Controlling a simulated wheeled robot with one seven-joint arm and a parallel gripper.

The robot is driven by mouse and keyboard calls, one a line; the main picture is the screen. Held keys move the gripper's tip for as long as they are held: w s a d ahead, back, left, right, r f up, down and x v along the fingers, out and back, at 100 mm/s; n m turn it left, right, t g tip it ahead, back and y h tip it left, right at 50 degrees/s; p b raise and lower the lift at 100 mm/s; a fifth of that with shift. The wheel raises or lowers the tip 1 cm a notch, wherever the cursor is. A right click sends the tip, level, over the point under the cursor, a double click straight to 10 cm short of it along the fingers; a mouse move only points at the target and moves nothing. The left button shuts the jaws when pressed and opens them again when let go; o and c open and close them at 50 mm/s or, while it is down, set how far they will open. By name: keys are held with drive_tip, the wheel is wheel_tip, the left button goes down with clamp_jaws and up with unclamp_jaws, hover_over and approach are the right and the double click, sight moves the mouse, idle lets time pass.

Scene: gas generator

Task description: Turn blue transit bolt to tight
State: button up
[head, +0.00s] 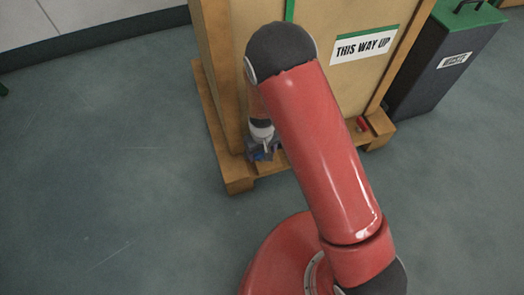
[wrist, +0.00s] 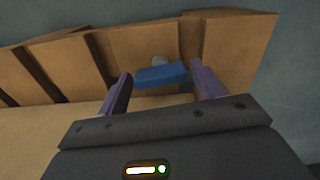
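The blue transit bolt (wrist: 162,76) shows in the wrist view as a flat blue bar with a grey round part (wrist: 158,60) behind it, against the wooden pallet. My gripper (wrist: 161,72) is open, with one finger on each side of the blue bar and a narrow gap showing at each end. In the head view my gripper (head: 263,150) is low at the front left of the pallet, and my arm hides part of that area. The bolt cannot be clearly told apart from the gripper there.
A wooden crate (head: 222,45) marked "THIS WAY UP" stands on the pallet (head: 238,180). A small red part (head: 362,124) sits on the pallet's right side. A dark case with green trim (head: 432,72) stands right of the crate.

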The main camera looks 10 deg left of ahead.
sight(262, 152)
drive_tip(key=c, duration=0.7)
drive_tip(key=shift+m, duration=0.7)
drive_tip(key=shift+c, duration=0.2)
drive_tip(key=o, duration=1)
wheel_tip(262, 152, up, 8)
drive_tip(key=shift+f+p, duration=0.1)
drive_tip(key=shift+p, duration=0.75)
